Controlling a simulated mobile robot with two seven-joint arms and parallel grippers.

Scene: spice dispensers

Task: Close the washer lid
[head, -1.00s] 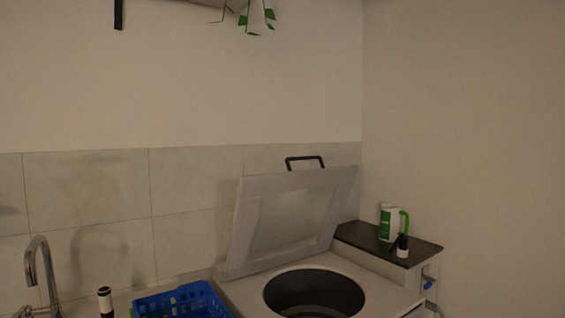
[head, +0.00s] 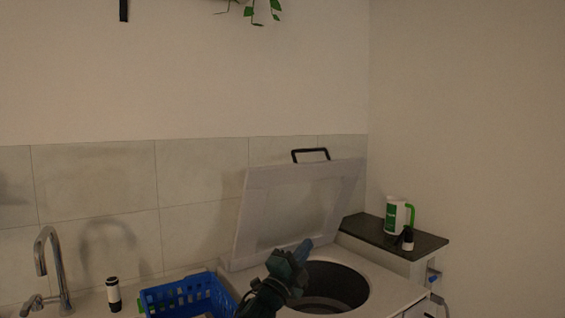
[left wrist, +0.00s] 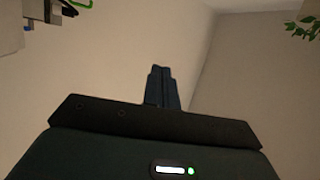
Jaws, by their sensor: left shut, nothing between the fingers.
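The washer lid (head: 290,205) stands open, tilted back toward the tiled wall, with a black handle (head: 310,154) on its top edge. The round drum opening (head: 338,285) below it is uncovered. My left gripper (head: 304,247) is in front of the lid's lower part and over the left side of the opening; I cannot tell if it touches the lid. Its fingers also show in the left wrist view (left wrist: 162,88), shut together with nothing between them. My right gripper is not in view.
On the right, a dark shelf (head: 375,233) holds a white-and-green jug (head: 396,216) and a small dark bottle (head: 407,238).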

